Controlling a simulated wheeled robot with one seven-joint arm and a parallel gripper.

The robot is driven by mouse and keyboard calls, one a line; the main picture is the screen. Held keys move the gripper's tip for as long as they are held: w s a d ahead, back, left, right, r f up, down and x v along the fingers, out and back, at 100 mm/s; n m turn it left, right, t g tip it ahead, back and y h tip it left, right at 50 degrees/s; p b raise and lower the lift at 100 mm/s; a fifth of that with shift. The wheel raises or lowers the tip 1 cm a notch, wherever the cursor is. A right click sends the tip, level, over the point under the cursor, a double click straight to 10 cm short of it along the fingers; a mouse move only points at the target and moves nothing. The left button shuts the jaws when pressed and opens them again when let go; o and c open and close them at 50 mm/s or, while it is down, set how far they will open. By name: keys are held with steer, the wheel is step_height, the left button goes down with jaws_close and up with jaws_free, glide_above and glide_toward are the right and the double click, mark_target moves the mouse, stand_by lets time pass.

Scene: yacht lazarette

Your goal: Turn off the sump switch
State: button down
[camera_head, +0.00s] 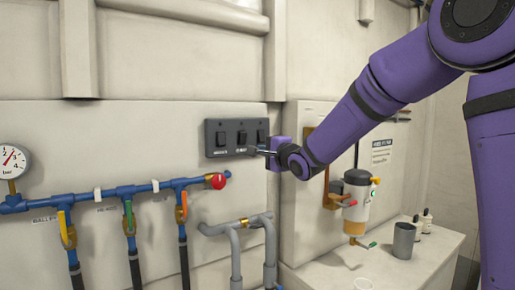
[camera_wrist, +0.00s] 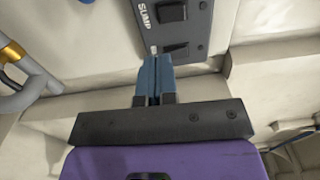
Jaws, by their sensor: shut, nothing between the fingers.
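A dark switch panel (camera_head: 231,127) with three rocker switches is on the pale wall in the head view. The sump switch (camera_wrist: 172,11) is at the top of the wrist view, with the label SUMP beside it. It appears to be the middle rocker (camera_head: 242,137) in the head view. Another rocker (camera_wrist: 176,49) sits nearer my fingertips, at the panel's right end. My gripper (camera_head: 259,151) is shut and empty, its tips by the lower right part of the panel. In the wrist view my fingertips (camera_wrist: 154,60) partly cover that end rocker's label. I cannot tell whether they touch the panel.
Blue pipes (camera_head: 110,193) with several valves, a red knob (camera_head: 218,181) and a gauge (camera_head: 9,160) are at left. Grey pipes (camera_head: 236,228) are below the panel. A filter unit (camera_head: 357,200) and a grey cup (camera_head: 403,240) are at right. The wall above the panel is clear.

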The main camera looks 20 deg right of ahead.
steer(key=shift+v, duration=1.55)
steer(key=shift+f, duration=0.15)
steer(key=shift+d, duration=0.1)
steer(key=s+d+f+n+g+h, duration=0.2)
steer(key=s+n+g, duration=0.2)
steer(key=s, duration=0.9)
steer(key=s+d+f+n+g+h, duration=0.1)
steer(key=s+d+f+n+g, duration=0.1)
steer(key=s, duration=1.1)
steer(key=s+d+f+n+g+h, duration=0.2)
steer(key=s+f+n+g, duration=0.2)
steer(key=s, duration=0.9)
steer(key=n+g, duration=0.2)
steer(key=n, duration=0.2)
steer(key=shift+s+f+h, duration=0.15)
steer(key=shift+s+h, duration=0.15)
steer(key=shift+s, duration=0.1)
